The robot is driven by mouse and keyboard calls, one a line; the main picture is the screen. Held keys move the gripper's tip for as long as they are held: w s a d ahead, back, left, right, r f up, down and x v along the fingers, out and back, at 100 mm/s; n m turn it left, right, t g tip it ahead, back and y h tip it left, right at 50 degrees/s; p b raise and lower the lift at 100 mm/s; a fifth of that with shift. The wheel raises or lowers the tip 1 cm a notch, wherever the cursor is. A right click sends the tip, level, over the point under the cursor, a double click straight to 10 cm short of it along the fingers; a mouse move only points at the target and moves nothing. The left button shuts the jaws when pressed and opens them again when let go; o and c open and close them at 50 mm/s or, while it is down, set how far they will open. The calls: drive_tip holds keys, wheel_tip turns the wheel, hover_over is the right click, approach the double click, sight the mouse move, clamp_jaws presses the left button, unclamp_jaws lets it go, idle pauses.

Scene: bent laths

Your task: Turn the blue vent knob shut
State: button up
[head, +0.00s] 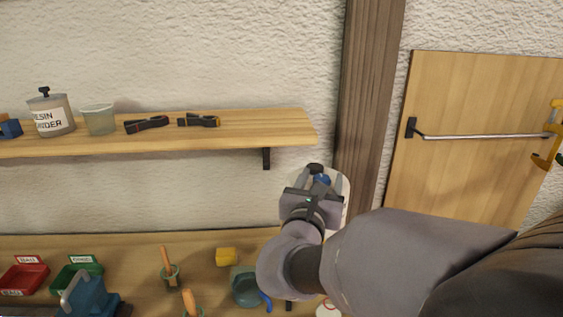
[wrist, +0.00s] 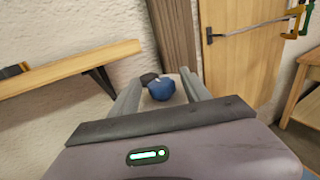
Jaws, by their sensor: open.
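The blue vent knob (wrist: 160,89) sits on a pale plate (wrist: 180,97) at the wall, with a dark piece (wrist: 149,78) at its upper left. In the wrist view my gripper (wrist: 157,88) is open, with one finger on each side of the knob. I cannot tell whether the fingers touch it. In the head view my gripper (head: 317,180) reaches up to the plate (head: 342,192), and only a small part of the blue knob (head: 321,179) shows between the fingers.
A wooden shelf (head: 220,130) ends left of my gripper, with a dark bracket (head: 266,158) beneath. A wooden post (head: 367,90) rises behind. A door panel (head: 470,90) with a metal bar is at right. The bench (head: 130,250) below holds trays, brushes and a pot.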

drive_tip(key=shift+w+d, duration=0.2)
drive_tip(key=shift+w, duration=0.25)
clamp_jaws()
